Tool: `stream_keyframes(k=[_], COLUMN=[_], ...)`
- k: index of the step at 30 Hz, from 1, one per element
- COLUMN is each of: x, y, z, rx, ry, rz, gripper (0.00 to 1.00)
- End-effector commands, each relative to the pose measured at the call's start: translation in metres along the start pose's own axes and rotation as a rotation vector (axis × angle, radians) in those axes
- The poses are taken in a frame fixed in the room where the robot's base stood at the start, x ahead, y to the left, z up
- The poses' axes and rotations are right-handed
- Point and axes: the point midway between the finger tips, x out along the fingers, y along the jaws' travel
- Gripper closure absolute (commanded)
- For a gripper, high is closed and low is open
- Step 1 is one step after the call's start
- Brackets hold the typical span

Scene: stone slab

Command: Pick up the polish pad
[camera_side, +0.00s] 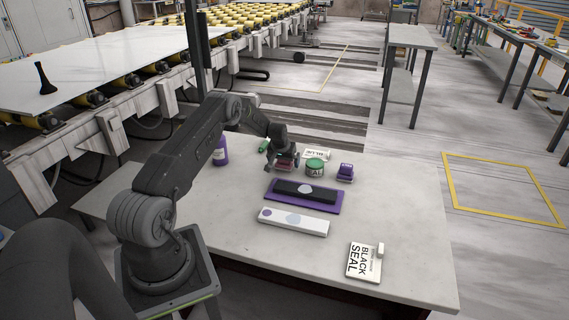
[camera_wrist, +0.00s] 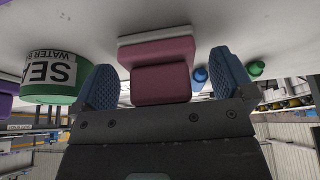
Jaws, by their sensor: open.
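The polish pad appears to be the dark pink block (camera_wrist: 160,60) with a pale layer along one face, in the middle of the wrist view. In the side view, a small dark red patch of it (camera_side: 287,163) shows beneath my gripper (camera_side: 281,158), which hides most of the rest. In the wrist view my gripper (camera_wrist: 166,82) is open. Its two blue ribbed fingers stand on either side of the pad, with a visible gap on each side. The pad appears to rest on the pale slab table (camera_side: 225,225).
A green-lidded jar (camera_side: 316,166) stands close to the right of my gripper, with a purple object (camera_side: 345,172) beyond it. A purple tray (camera_side: 330,206) is in front. A purple bottle (camera_side: 220,153) stands left. The table's front left is clear.

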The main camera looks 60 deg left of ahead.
Motion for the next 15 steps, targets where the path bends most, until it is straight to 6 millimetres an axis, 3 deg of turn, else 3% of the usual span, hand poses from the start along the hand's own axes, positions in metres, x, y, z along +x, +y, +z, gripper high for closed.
stream_keyframes(k=[7, 15], x=[0.0007, 0.0006], y=[0.0, 0.0], z=[-0.0004, -0.0003], rx=[0.0, 0.0], ry=[0.001, 0.001], rz=[0.0, 0.0], gripper=[0.01, 0.27])
